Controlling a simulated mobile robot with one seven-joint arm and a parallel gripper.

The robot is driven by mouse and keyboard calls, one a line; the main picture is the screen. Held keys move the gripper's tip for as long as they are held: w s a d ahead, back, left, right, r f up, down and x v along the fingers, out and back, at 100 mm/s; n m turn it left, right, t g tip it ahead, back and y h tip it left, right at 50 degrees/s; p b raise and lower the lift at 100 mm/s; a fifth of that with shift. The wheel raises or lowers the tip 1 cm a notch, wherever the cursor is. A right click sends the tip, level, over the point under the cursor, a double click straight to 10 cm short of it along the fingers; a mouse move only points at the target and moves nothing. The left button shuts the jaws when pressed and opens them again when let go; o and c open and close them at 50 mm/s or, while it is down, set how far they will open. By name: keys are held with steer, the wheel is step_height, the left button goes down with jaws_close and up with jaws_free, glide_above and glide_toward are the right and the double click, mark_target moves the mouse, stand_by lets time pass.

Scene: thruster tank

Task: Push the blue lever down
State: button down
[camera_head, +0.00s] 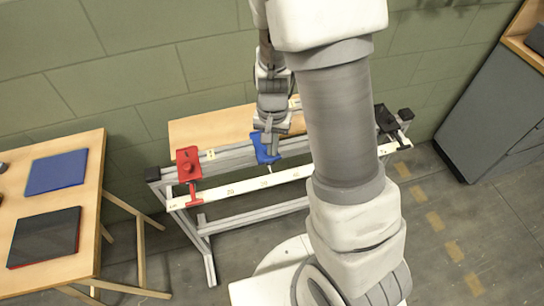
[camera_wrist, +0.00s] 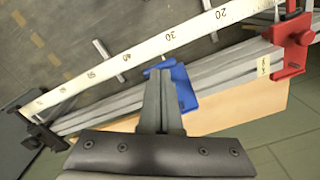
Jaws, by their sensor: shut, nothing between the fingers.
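The blue lever (camera_head: 262,147) sits on the metal rail of the bench between a red block and a black block. It also shows in the wrist view (camera_wrist: 183,88), just beyond and partly behind my fingers. My gripper (camera_head: 270,150) is shut and empty, with its fingertips over or against the blue lever. In the wrist view the closed fingers (camera_wrist: 158,75) overlap the lever's left part. I cannot tell whether they touch it.
A red block (camera_head: 188,165) and a black block (camera_head: 386,118) stand at the rail's ends. A white ruler (camera_head: 235,188) runs along the front. A wooden table (camera_head: 90,165) with a blue folder (camera_head: 57,172) and a dark folder (camera_head: 45,237) stands at left. A grey cabinet (camera_head: 490,115) stands at right.

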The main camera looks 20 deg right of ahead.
mark_target(273, 159)
steer(key=shift+f+b, duration=0.5)
steer(key=shift+f, duration=0.15)
steer(key=shift+s, duration=0.1)
stand_by(0.4)
steer(key=shift+s+f, duration=0.15)
steer(key=shift+s, duration=0.05)
step_height(273, 159, up, 9)
steer(key=p, duration=0.7)
stand_by(0.5)
